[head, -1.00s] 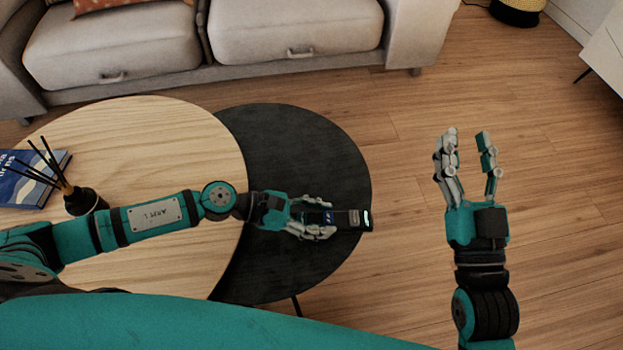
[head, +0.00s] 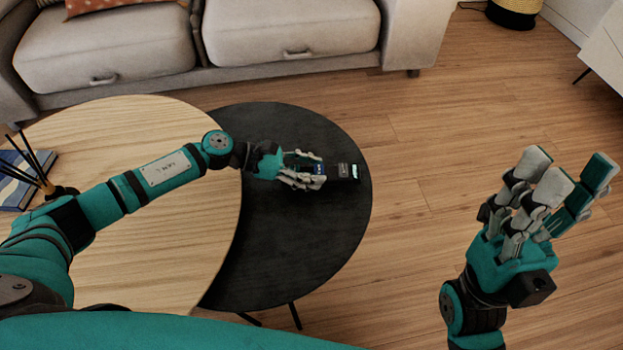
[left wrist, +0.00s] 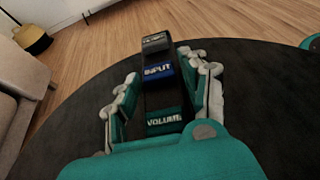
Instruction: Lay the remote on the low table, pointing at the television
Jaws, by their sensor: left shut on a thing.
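My left gripper (head: 306,171) is shut on a black remote (head: 343,171) over the black round low table (head: 290,250). The remote's free end points to the right in the head view. In the left wrist view the remote (left wrist: 156,72) lies between the fingers, with a blue "INPUT" band and a green "VOLUME" band, its far end away from my palm. I cannot tell whether it touches the tabletop. My right gripper (head: 571,185) is open and empty above the wooden floor at the right. No television shows.
A larger light-wood table (head: 140,235) adjoins the black one at the left, with a reed diffuser (head: 45,188) and a blue book (head: 15,170). A grey sofa (head: 290,30) stands behind. A white cabinet (head: 603,60) is at the far right. The black tabletop around the remote is clear.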

